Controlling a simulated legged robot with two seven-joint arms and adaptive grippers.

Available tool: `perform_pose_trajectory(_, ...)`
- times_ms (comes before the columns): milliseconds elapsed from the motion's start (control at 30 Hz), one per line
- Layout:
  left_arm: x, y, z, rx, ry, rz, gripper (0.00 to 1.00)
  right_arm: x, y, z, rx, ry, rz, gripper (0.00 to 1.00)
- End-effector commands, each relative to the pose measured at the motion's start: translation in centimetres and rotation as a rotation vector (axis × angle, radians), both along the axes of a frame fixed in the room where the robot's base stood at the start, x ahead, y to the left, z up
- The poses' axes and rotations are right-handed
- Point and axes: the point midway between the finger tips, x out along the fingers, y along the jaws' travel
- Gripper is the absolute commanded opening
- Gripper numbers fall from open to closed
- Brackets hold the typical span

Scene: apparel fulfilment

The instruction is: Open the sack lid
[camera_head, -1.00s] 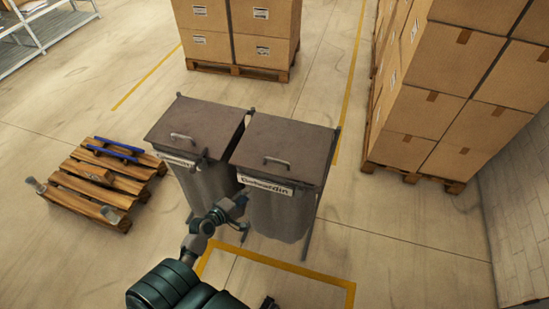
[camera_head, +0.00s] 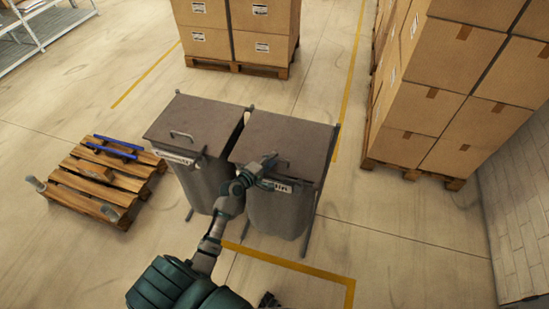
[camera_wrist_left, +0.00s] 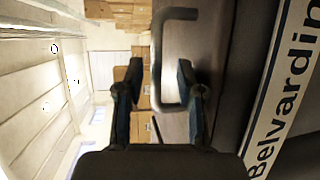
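Two grey sacks on stands have flat brown lids, both lying shut. The right sack's lid (camera_head: 285,136) has a bar handle at its front edge, mostly covered by my left gripper in the head view. My left gripper (camera_head: 272,168) is at that front edge. In the left wrist view its fingers (camera_wrist_left: 155,75) are open, with the dark bent handle (camera_wrist_left: 158,50) showing between them; contact cannot be told. The label (camera_wrist_left: 285,95) reads "Belvardin". A small dark part at the head view's bottom edge may be my right gripper (camera_head: 268,300); its state is unclear.
The left sack's lid (camera_head: 196,122) is close beside the right one. A wooden pallet (camera_head: 105,180) lies at left. Stacked cartons on pallets stand behind (camera_head: 240,32) and at right (camera_head: 440,110). Floor in front of the sacks is clear, with yellow lines.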

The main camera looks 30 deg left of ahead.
Motion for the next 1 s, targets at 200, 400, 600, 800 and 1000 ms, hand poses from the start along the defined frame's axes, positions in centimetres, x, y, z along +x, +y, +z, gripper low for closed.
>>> perform_pose_trajectory(200, 2.0, -0.5, -0.3, 0.002, 0.000, 0.000, 0.37, 0.0, 0.3, -0.1, 0.004, 0.000, 0.000, 0.40)
perform_pose_trajectory(400, 2.1, -0.3, -0.5, 0.000, 0.001, -0.001, 0.37, 0.1, -0.6, -0.1, -0.007, -0.001, 0.003, 0.40)
perform_pose_trajectory(600, 2.1, -0.2, -0.5, -0.001, 0.000, 0.000, 0.12, 0.1, -1.2, -0.1, -0.013, -0.002, 0.005, 0.40)
perform_pose_trajectory(800, 2.1, -0.3, -0.5, 0.000, 0.002, 0.001, 0.00, 0.2, -1.0, -0.1, -0.011, -0.002, 0.004, 0.40)
perform_pose_trajectory(1000, 2.1, -0.1, -0.5, 0.000, 0.007, 0.002, 0.00, 0.2, -0.2, 0.1, -0.003, -0.003, 0.001, 0.40)
